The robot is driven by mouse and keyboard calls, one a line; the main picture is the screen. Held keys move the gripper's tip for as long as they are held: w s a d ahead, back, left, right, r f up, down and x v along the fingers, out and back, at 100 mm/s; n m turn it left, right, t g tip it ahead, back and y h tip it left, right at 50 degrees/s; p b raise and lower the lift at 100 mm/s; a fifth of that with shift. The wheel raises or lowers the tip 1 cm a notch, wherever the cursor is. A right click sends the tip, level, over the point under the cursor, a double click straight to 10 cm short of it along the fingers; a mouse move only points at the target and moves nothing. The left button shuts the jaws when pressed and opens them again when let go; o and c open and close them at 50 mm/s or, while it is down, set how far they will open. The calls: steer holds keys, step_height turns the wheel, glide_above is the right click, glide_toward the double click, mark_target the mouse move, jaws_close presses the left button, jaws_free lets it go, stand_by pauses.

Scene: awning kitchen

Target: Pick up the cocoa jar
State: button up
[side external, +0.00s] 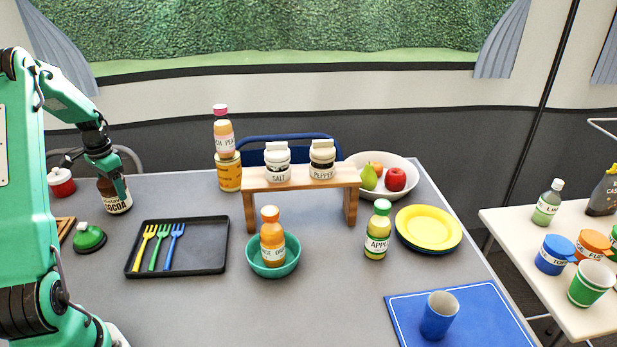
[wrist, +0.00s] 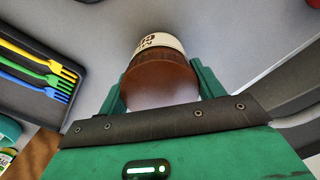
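The cocoa jar (side external: 114,196) is dark brown with a white label. It stands upright at the left rear of the grey table. My gripper (side external: 119,187) reaches down to it from above, with a finger in front of part of the jar. In the wrist view, the jar's brown round end (wrist: 163,82) and label (wrist: 158,42) sit between the two green fingers of my gripper (wrist: 162,85), one on each side. The fingers lie very near the jar's sides. I cannot tell whether they press on it.
A red jar with a white lid (side external: 61,183) stands just left of the cocoa jar. A green domed object (side external: 89,238) is in front of it. A black tray (side external: 205,262) with several forks lies to the right. Stacked jars (side external: 228,175) and a wooden shelf (side external: 300,182) stand further right.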

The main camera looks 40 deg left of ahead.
steer(key=c, duration=0.4)
steer(key=shift+o, duration=0.2)
steer(key=shift+r, duration=0.15)
steer(key=shift+r, duration=0.45)
step_height(320, 180, up, 3)
steer(key=shift+r, duration=0.15)
steer(key=w+d+r, duration=0.5)
steer(key=d+r, duration=0.1)
steer(key=d, duration=0.4)
steer(key=shift+d+r, duration=0.3)
